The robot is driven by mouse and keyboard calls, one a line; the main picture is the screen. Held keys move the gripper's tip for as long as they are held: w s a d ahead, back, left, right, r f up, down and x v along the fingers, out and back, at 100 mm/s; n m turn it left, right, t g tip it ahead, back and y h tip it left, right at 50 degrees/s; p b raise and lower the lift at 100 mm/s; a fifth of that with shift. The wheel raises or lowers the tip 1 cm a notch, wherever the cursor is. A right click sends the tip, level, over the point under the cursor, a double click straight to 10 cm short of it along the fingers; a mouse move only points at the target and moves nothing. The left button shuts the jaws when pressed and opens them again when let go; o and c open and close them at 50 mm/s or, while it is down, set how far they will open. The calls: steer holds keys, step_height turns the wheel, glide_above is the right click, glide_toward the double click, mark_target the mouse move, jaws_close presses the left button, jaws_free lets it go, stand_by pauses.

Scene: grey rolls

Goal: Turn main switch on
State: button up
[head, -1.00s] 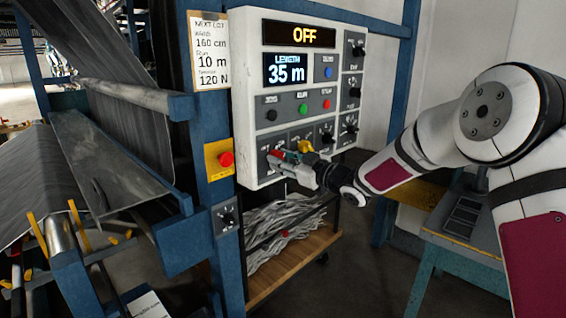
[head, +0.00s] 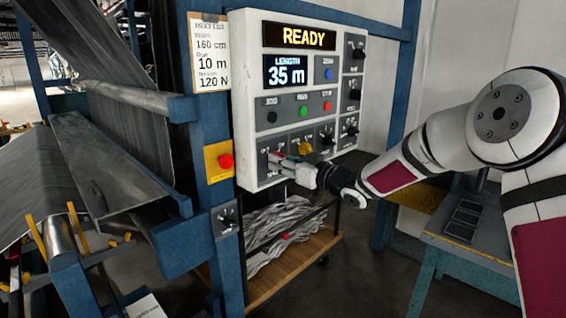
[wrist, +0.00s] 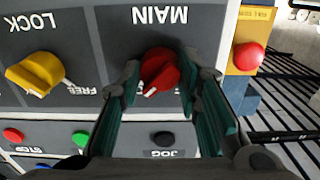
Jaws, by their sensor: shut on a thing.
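The knob is mostly hidden by the fingers in the head view. The panel's top display (head: 303,37) reads READY, and the length display (head: 286,71) reads 35 m.
A yellow LOCK knob (wrist: 36,74) sits beside the main switch. A red button on a yellow box (head: 225,161) is on the blue post left of the panel. Green (head: 303,110), red (head: 327,106) and black (head: 272,116) buttons sit above the gripper.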

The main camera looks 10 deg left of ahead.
steer(key=shift+f, duration=0.15)
steer(key=o, duration=1.2)
steer(key=shift+c, duration=0.2)
steer(key=v, duration=1.2)
